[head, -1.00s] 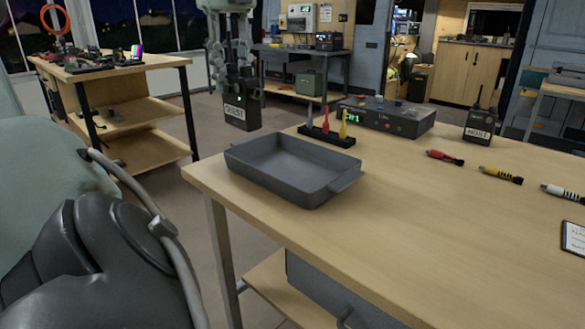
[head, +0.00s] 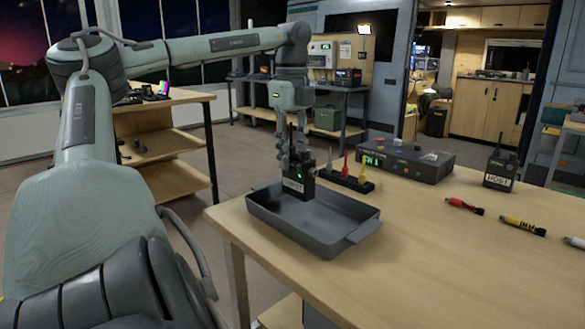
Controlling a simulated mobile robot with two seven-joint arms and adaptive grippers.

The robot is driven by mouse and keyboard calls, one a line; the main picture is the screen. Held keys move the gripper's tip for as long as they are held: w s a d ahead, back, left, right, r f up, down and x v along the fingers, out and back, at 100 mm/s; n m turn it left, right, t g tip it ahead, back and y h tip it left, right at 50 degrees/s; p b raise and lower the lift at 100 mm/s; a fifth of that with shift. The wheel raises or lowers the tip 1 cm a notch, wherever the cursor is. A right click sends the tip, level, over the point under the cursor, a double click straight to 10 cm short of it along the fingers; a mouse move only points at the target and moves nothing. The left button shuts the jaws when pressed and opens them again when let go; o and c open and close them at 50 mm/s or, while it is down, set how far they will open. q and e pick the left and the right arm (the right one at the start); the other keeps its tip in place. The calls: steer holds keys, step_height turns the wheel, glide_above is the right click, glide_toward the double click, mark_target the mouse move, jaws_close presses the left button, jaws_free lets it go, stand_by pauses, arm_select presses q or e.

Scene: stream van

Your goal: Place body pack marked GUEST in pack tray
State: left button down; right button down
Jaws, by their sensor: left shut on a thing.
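The body pack marked GUEST (head: 296,187) is a small black box with a white label and a green light. My left gripper (head: 296,165) is shut on its upper part and holds it upright. The pack tray (head: 330,240) is a dark grey open tray with end handles at the near left corner of the wooden table. The pack is over the tray's back part, with its lower end near rim height. I cannot tell whether it touches the tray. My right gripper is not in view.
Behind the tray stands a black rack (head: 345,180) with coloured plugs, beside a grey receiver box (head: 405,160). A pack marked HOST (head: 499,170) stands at the right. Red (head: 464,206) and yellow (head: 523,225) microphones lie on the table. The table's middle is clear.

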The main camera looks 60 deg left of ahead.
mark_target(292, 172)
arm_select(q)
step_height(292, 172, down, 4)
steer(key=shift+r, duration=0.2)
steer(key=shift+f, duration=0.15)
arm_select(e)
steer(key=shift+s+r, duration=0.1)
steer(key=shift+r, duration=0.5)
arm_select(q)
steer(key=shift+f+b, duration=0.1)
steer(key=shift+b, duration=0.2)
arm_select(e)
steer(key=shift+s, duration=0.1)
arm_select(q)
steer(key=c, duration=1.2)
jaws_free()
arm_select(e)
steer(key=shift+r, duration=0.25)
arm_select(q)
steer(key=shift+o, duration=0.2)
